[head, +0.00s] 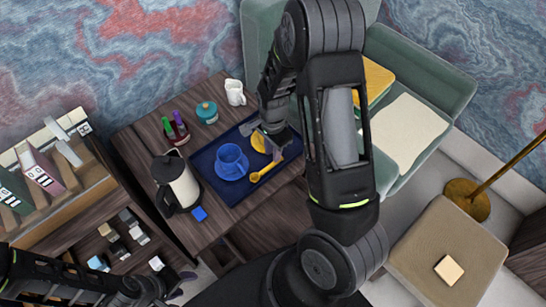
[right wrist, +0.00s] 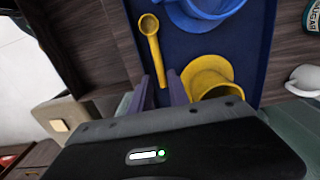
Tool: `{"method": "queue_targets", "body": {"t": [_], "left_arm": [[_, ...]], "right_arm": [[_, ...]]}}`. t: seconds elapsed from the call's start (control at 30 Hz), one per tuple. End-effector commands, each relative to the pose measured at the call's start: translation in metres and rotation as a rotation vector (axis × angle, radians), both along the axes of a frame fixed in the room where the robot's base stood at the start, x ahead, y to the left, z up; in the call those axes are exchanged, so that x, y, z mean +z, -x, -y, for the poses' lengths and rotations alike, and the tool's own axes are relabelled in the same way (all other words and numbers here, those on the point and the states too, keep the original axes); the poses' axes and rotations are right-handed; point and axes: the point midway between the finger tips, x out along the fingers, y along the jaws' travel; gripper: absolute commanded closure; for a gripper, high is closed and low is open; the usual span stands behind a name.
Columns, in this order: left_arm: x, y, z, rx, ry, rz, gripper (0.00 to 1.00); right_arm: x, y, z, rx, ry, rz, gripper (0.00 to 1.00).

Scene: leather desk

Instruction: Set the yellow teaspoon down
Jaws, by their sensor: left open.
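The yellow teaspoon (head: 265,171) lies on the dark blue tray (head: 221,194), its bowl toward the blue cup. In the right wrist view the teaspoon (right wrist: 154,48) has its handle end between the spread fingers of my right gripper (right wrist: 161,92), with tray visible on both sides of the handle. My right gripper (head: 276,144) is open over the tray's right part. My left gripper (head: 180,284) is open and empty, low at the bottom left, away from the tray and partly cut off from clear view.
A blue cup (head: 231,157) sits on a saucer on the tray. A yellow cup (right wrist: 209,80) stands close to my right gripper. A coffee pot (head: 177,181), teal jar (head: 207,112) and white mug (head: 235,92) stand on the wooden table around the tray.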

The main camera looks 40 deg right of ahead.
Motion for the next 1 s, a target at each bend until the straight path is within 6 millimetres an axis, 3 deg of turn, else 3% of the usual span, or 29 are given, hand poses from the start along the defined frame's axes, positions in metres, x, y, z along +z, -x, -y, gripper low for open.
{"method": "queue_targets", "body": {"t": [0.2,0.4,1.0], "left_arm": [[0.003,0.0,0.0,0.0,0.0,0.0,0.54],[0.004,0.0,0.0,0.0,0.0,0.0,0.54],[0.004,0.0,0.0,0.0,0.0,0.0,0.54]], "right_arm": [[0.047,-0.001,0.0,0.001,-0.001,0.004,0.78],[0.069,0.0,0.0,0.001,0.0,0.001,0.78],[0.071,0.0,0.0,0.0,0.0,0.0,0.78]]}}
